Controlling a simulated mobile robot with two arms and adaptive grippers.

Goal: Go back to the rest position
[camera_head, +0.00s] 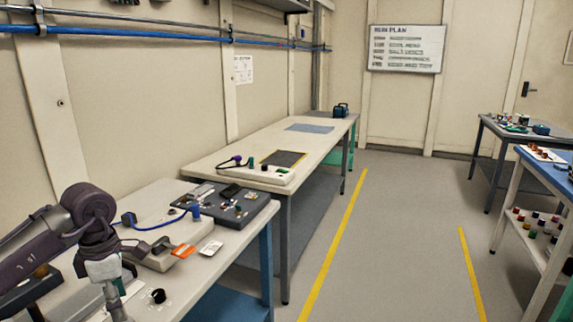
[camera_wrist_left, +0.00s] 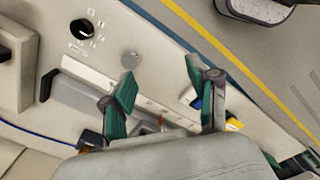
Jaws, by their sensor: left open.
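My left arm comes in at the lower left of the head view, over the near end of the closest table (camera_head: 240,235). Its wrist points down, and the gripper is mostly cut off by the bottom edge. In the left wrist view my left gripper (camera_wrist_left: 160,76) is open, with its two green-padded fingers apart and nothing held between them. The table top with a black knob (camera_wrist_left: 82,28) shows beyond the fingers. My right gripper is not in view.
A dark tray of small parts (camera_head: 232,205) and a grey device with a blue cable (camera_head: 160,250) stand on the near table. A second table (camera_head: 270,140) adjoins it beyond. The floor aisle between yellow lines (camera_head: 335,240) is clear. A blue-topped bench (camera_head: 545,165) stands at right.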

